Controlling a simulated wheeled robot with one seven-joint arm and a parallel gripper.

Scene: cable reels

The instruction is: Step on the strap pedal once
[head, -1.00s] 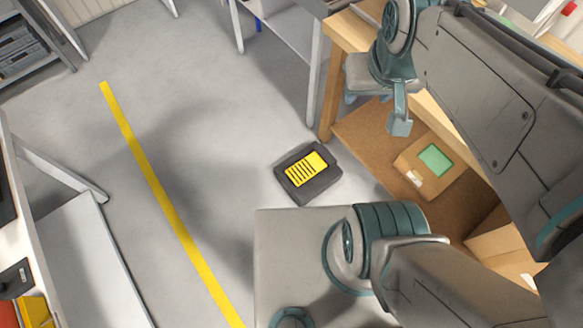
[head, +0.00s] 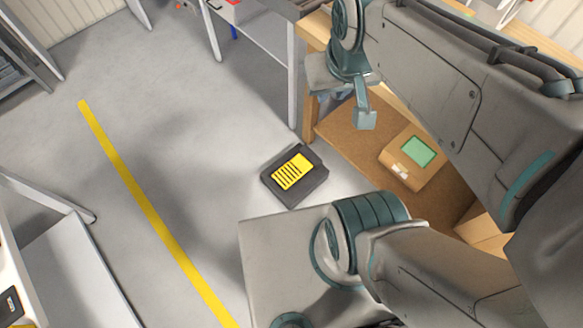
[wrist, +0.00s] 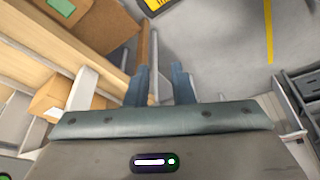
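The strap pedal (head: 294,173) is a black block with a yellow, black-striped top. It lies on the grey floor by the wooden bench's leg, just beyond the front edge of my base. Part of its yellow top shows at the top edge of the wrist view (wrist: 160,5). My gripper (head: 364,117) hangs in the air to the upper right of the pedal in the head view, apart from it. In the wrist view its two fingers (wrist: 162,80) stand apart with nothing between them.
A wooden bench (head: 312,38) has a low brown shelf with a cardboard box (head: 400,172) bearing a green label. A yellow floor line (head: 150,210) runs along the left. The floor between line and pedal is clear. A white-framed table (head: 265,45) stands behind.

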